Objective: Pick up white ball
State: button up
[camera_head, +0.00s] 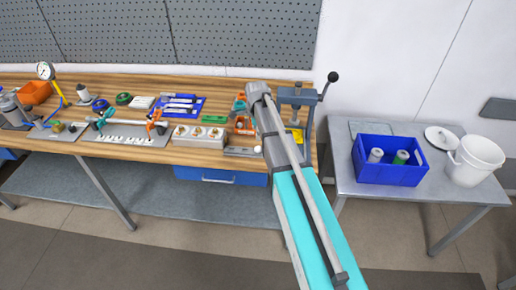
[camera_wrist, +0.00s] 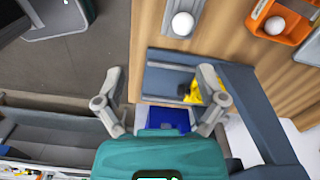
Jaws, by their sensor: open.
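In the wrist view a white ball (camera_wrist: 182,24) rests on a grey block (camera_wrist: 174,9) near the wooden bench edge. A second white ball (camera_wrist: 274,25) lies in an orange tray (camera_wrist: 293,32) to its right. In the head view a small white ball (camera_head: 257,149) shows at the right end of the grey block (camera_head: 238,151), close beside my arm. My gripper (camera_wrist: 160,78) is open and empty, its two fingers spread below the first ball in the wrist view. In the head view my arm hides the gripper.
A blue-grey press (camera_head: 305,97) stands at the bench's right end, close to my arm; a yellow part (camera_wrist: 208,84) shows beside my right finger. A side table holds a blue bin (camera_head: 390,172) and a white bucket (camera_head: 474,160). Tools and fixtures crowd the bench leftward.

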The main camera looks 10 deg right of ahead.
aim_at(257, 147)
jog(key=shift+w+a+r+m, duration=0.1)
jog(key=shift+w+r+m, duration=0.1)
jog(key=shift+w+m, duration=0.6)
jog(key=shift+w+r+m, duration=0.15)
jog(key=shift+w+m, duration=0.45)
jog(key=shift+w, duration=0.3)
notch_tip(257, 147, down, 9)
jog(key=b, duration=0.8)
jog(key=shift+r, duration=0.2)
jog(key=f+b, duration=0.1)
jog(key=d+f+b, duration=0.1)
jog(key=f+b, duration=0.1)
jog(key=shift+w+f+b, duration=0.15)
jog(key=shift+f+b, duration=0.05)
jog(key=shift+b, duration=0.1)
jog(key=shift+f+b, duration=0.9)
jog(key=c, duration=1.2)
